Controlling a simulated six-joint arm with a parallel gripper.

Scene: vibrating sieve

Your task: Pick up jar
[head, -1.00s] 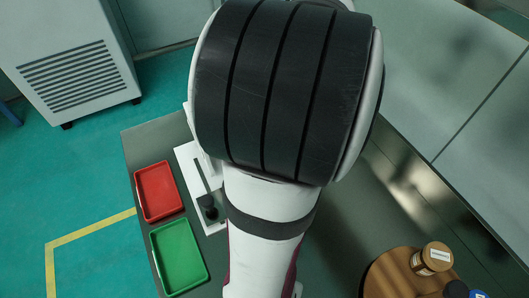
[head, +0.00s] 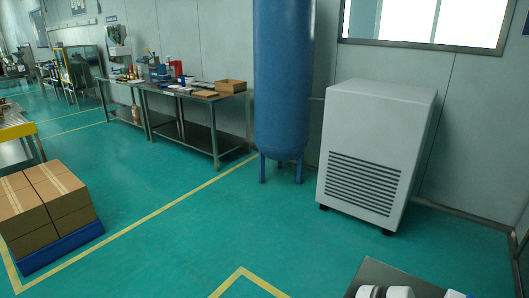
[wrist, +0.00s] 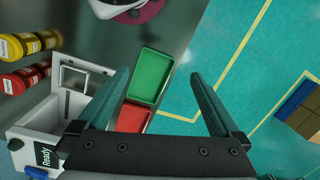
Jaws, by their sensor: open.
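My gripper (wrist: 160,74) is open in the wrist view, its two dark fingers spread wide with nothing between them. A yellow labelled container (wrist: 16,46) and a red labelled container (wrist: 18,81) show at the left edge of the wrist view, apart from the fingers. I cannot tell whether either is the jar. No jar shows in the head view, which faces the room, and my gripper is not in that view.
In the wrist view, a green tray (wrist: 150,76) and a red tray (wrist: 132,118) lie beyond the fingers. A white device with a "Ready" screen (wrist: 44,155) stands at lower left. The head view shows a grey cabinet (head: 375,150), a blue tank (head: 283,80) and stacked boxes (head: 45,210).

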